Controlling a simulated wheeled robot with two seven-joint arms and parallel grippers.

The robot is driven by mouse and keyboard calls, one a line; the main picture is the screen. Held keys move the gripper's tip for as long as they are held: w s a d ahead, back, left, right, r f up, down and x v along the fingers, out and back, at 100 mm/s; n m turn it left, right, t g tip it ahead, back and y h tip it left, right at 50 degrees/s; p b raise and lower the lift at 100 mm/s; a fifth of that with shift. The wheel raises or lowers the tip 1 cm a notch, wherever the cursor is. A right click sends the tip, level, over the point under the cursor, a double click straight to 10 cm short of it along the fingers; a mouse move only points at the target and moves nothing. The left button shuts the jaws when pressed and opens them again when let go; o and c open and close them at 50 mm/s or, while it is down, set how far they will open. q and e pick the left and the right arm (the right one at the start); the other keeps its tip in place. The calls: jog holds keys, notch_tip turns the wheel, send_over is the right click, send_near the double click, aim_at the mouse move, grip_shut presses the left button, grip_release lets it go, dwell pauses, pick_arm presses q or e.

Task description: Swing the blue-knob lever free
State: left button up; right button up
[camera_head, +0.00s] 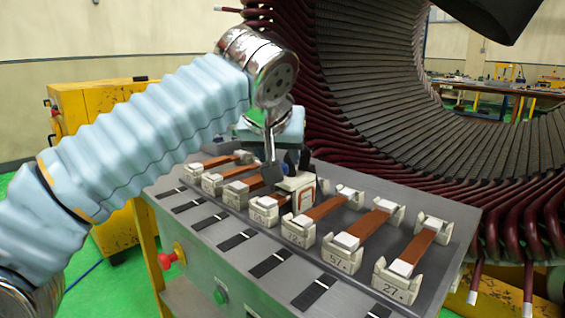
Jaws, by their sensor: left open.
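My left arm comes in from the left, and its wrist bends down over the middle of the sloped grey panel (340,292). My left gripper (286,166) is open, with its dark fingertips low among the white clip blocks. A small dark bluish shape (292,159) shows close to the fingertips. I cannot tell for sure that it is the blue knob, or whether a finger touches it. The lever's arm is not clearly visible behind the gripper. My right gripper is not in view.
Numbered white holders with copper-brown bars (407,252) line the panel on both sides of the gripper. The large stator (410,130) with dark red coil ends rises close behind.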

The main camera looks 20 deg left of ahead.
pick_arm(q)
jog(key=x, duration=0.4)
jog(key=shift+w+f, duration=0.25)
jog(key=shift+f, duration=0.1)
jog(key=shift+c, duration=0.4)
jog(key=shift+a, duration=0.1)
grip_shut()
